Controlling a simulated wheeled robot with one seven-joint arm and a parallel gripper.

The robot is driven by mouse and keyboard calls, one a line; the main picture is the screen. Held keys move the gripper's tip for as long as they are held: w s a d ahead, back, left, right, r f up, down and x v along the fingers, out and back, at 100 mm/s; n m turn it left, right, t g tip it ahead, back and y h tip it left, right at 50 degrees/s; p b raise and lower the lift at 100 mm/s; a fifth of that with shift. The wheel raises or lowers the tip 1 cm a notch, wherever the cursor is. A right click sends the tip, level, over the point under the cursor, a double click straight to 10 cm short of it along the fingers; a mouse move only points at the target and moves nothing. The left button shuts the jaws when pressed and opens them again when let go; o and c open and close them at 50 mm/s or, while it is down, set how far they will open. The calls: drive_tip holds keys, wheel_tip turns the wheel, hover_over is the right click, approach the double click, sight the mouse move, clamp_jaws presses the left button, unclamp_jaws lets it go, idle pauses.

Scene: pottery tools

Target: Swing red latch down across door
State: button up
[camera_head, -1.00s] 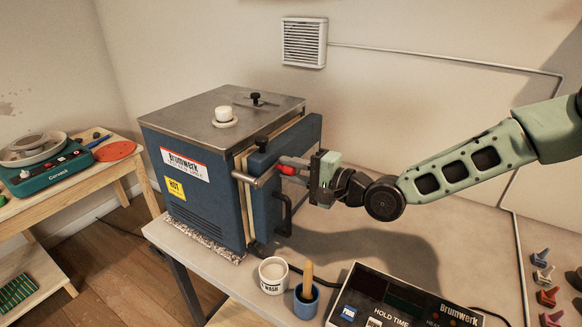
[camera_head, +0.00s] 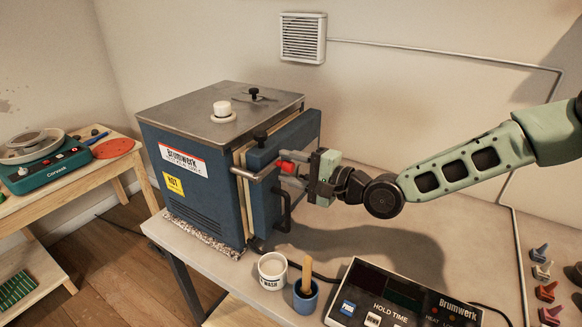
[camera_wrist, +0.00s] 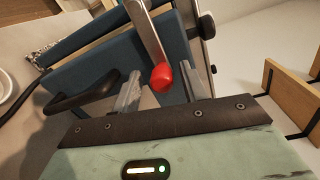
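The latch is a metal bar (camera_head: 262,171) at the upper part of the kiln door (camera_head: 285,150), ending in a red knob (camera_head: 287,168). The bar also shows in the wrist view (camera_wrist: 149,38), running down to the red knob (camera_wrist: 162,77). The blue door stands against the kiln body (camera_head: 190,195), with a pale edge between them. My gripper (camera_head: 300,168) is at the knob, to the right of the door. In the wrist view, my gripper's fingers (camera_wrist: 160,90) are apart, one on each side of the knob, with gaps visible. Contact cannot be seen.
A black door handle (camera_head: 284,212) sticks out below the latch. A white cup (camera_head: 272,272) and a blue cup with a wooden tool (camera_head: 305,300) stand in front of the kiln. A controller box (camera_head: 400,300) lies at the table's front. Table space behind it is clear.

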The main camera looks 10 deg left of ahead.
drive_tip(key=f+b+v, duration=0.1)
drive_tip(key=b+v, duration=0.3)
drive_tip(key=v, duration=1.3)
drive_tip(key=shift+d+r, duration=0.2)
drive_tip(key=shift+r, duration=0.25)
drive_tip(key=s+f+n+g+h, duration=0.4)
drive_tip(key=s+f+n+h, duration=0.3)
drive_tip(key=s+f+h, duration=0.3)
drive_tip(key=s+d+r+n+h, duration=0.3)
drive_tip(key=s+d, duration=0.1)
drive_tip(key=s, duration=0.3)
drive_tip(key=s+d+r+n+g+h, duration=0.1)
drive_tip(key=s+d+r+n+h, duration=0.1)
drive_tip(key=s, duration=0.6)
drive_tip(key=d+r+n, duration=0.1)
drive_tip(key=d+r, duration=0.1)
drive_tip(key=d, duration=0.1)
drive_tip(key=shift+s+d+r+n+g+h, duration=0.2)
drive_tip(key=shift+d+n+g+h, duration=0.1)
drive_tip(key=shift+h, duration=0.1)
